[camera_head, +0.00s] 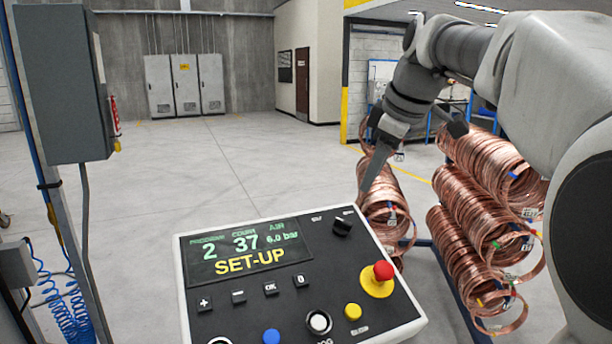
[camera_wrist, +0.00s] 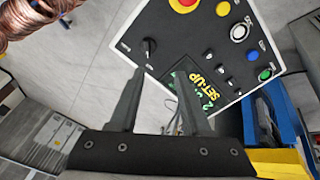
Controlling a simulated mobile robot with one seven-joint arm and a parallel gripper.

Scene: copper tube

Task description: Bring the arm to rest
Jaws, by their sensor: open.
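My gripper (camera_head: 368,188) hangs from my arm at the upper right of the head view, fingers pointing down, in front of a copper coil and above and behind the control panel (camera_head: 205,318). In the wrist view my gripper (camera_wrist: 160,76) shows two dark fingers spread apart with nothing between them. The panel (camera_wrist: 150,22) lies beyond the fingertips there, apart from them as far as I can see. Its screen (camera_head: 247,253) reads SET-UP, with 2, 37 and 6.0 bar. A red button on a yellow base (camera_head: 381,272) sits at its right.
Copper tube coils (camera_head: 480,215) hang in stacks at the right, close to my arm. A grey box on a post (camera_head: 62,80) stands at the left, with blue coiled hoses (camera_head: 68,312) below. Blue and yellow bins (camera_wrist: 280,115) show in the wrist view. The floor behind is clear.

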